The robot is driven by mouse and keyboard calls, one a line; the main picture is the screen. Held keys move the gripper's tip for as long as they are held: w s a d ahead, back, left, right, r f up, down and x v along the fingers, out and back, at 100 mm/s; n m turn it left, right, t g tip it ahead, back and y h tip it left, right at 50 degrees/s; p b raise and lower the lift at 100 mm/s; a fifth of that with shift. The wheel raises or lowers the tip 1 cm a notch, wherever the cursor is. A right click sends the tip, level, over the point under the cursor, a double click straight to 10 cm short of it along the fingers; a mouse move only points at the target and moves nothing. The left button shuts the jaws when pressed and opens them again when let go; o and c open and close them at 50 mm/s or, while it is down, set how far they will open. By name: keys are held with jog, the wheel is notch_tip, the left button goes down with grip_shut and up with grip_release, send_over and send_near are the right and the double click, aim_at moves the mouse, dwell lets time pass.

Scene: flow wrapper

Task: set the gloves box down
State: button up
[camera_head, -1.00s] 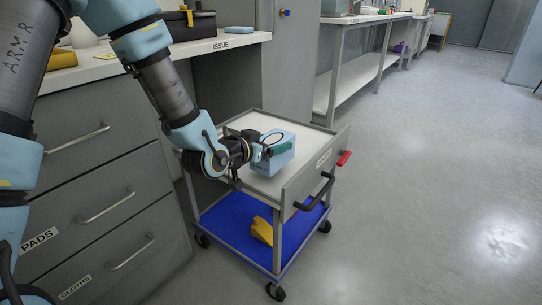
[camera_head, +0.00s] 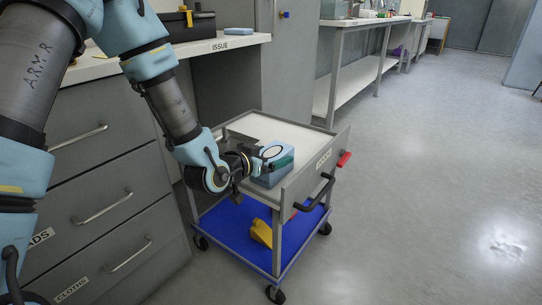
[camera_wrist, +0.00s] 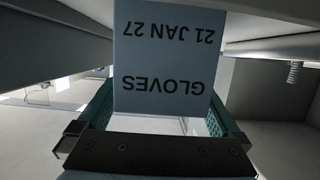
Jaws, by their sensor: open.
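The light-blue gloves box (camera_head: 270,180) is in the top tray of the cart, towards its front side, with a dark oval on its top. In the wrist view the box (camera_wrist: 165,60) shows its face printed "GLOVES" and "21 JAN 27", upside down in the picture. My gripper (camera_head: 272,161) is at the box, its green-padded fingers on either side of it. In the wrist view the gripper (camera_wrist: 158,118) is open, with the box between the fingers. The contact between box and tray floor is hidden in the wrist view.
The grey cart's top tray (camera_head: 299,134) has bare floor behind the box and a raised front panel with a black handle (camera_head: 315,192). A yellow object (camera_head: 261,233) lies on the blue lower shelf (camera_head: 228,222). A drawer cabinet with the ISSUE counter (camera_head: 240,40) stands left.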

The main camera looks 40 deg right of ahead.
jog(key=shift+a+r, duration=0.25)
jog(key=p+v, duration=0.1)
jog(key=v, duration=0.2)
jog(key=p+v, duration=0.1)
jog(key=v, duration=0.2)
jog(key=p+v, duration=0.1)
jog(key=v, duration=0.2)
jog(key=shift+d+r, duration=0.1)
jog(key=shift+r, duration=0.2)
jog(key=p+v, duration=0.2)
jog(key=p, duration=0.7)
jog(key=shift+a+f, duration=0.1)
jog(key=shift+a, duration=0.15)
jog(key=shift+s+f, duration=0.1)
jog(key=shift+a, duration=0.15)
